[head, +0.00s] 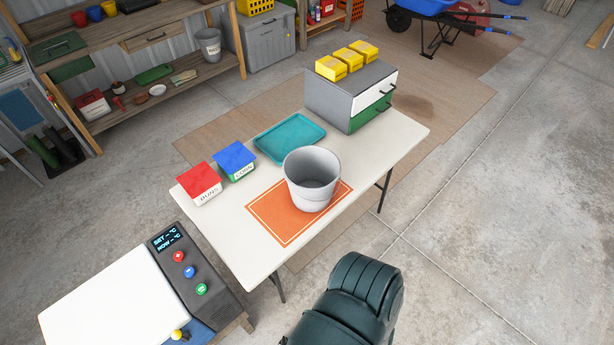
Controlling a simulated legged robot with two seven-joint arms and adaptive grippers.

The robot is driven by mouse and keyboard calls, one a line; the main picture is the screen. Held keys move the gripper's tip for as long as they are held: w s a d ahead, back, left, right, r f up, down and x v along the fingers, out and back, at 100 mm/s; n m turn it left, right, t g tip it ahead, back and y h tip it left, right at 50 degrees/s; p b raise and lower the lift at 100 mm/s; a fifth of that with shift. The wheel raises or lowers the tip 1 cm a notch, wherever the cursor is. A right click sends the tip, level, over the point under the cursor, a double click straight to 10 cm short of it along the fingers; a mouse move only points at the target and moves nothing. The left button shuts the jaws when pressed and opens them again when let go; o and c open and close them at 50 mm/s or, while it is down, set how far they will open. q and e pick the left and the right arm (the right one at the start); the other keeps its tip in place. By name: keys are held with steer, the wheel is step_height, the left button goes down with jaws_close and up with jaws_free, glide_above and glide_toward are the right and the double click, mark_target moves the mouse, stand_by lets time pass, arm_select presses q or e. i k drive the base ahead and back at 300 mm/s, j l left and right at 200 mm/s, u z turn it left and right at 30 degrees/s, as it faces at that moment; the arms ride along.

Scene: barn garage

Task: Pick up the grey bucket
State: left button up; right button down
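The grey bucket (311,187) stands upright on the white table (222,243), on an orange mat (269,222) with a pale border line. Its open top faces up, and the part of its inside that shows looks empty. No handle can be made out. Neither of my grippers is in view, and nothing is seen touching the bucket.
A teal tray (289,137), a red-lidded box (199,184) and a blue-lidded box (235,160) are near the bucket. A drawer unit (335,97) bears yellow boxes (363,49). A control panel (180,262) is lower left.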

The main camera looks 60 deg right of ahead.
mark_target(312, 174)
steer(key=k+j+z, duration=0.1)
steer(key=z, duration=1.85)
